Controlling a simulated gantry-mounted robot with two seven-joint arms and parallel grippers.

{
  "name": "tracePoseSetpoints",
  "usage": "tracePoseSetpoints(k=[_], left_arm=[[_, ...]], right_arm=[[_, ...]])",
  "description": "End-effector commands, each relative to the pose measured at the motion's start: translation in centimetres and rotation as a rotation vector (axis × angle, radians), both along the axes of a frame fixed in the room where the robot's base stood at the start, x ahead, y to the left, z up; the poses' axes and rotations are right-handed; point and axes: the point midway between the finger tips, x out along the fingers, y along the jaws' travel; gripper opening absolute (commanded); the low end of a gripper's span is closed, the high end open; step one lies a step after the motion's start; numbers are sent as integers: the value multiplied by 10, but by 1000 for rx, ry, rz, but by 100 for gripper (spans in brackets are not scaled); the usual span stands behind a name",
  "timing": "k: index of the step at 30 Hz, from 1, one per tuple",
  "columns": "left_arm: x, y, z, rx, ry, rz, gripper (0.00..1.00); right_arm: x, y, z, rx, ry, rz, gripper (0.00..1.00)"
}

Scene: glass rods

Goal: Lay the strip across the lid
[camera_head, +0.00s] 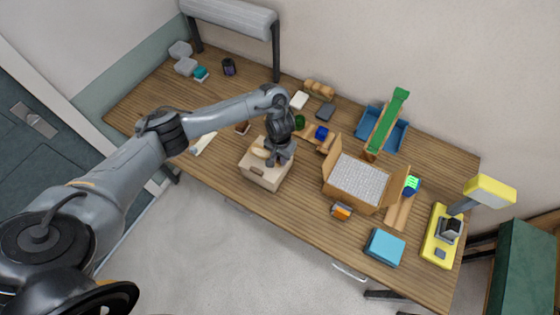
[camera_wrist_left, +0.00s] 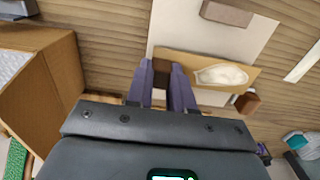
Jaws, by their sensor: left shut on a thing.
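My left gripper (camera_head: 279,160) is over a pale box with a flat lid (camera_head: 261,176) near the middle of the table. In the left wrist view, the lid (camera_wrist_left: 190,32) is a pale panel. A tan strip with a whitish oval (camera_wrist_left: 222,75) extends from my left gripper (camera_wrist_left: 168,88) across the lid. The fingers are shut on the strip's end, where a dark brown patch shows between them. The strip shows only partly in the head view (camera_head: 262,153). I cannot tell whether it touches the lid. My right gripper is not in view.
An open carton (camera_head: 357,181) with grey-white contents stands right of the pale box. A blue box (camera_head: 384,247) sits near the front edge. The table's left end has free room.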

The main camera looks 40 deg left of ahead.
Motion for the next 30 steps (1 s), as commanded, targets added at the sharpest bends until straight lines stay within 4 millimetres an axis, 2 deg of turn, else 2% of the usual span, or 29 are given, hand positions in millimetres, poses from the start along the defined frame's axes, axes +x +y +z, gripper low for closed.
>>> tracePoseSetpoints(k=[1,4,18,19,23,24,30], left_arm=[[-1,-1,-12,-3,3,1,0],[-1,0,-20,-1,2,2,0],[0,0,-23,0,1,0,0],[0,0,-23,0,1,-1,25],[0,0,-23,0,1,-1,45],[0,0,-23,0,1,0,47],[0,0,-23,0,1,0,47]], right_arm=[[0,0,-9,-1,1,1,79],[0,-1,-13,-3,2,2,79],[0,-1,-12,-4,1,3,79],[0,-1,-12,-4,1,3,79],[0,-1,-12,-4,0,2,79],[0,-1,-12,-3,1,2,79],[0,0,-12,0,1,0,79]])
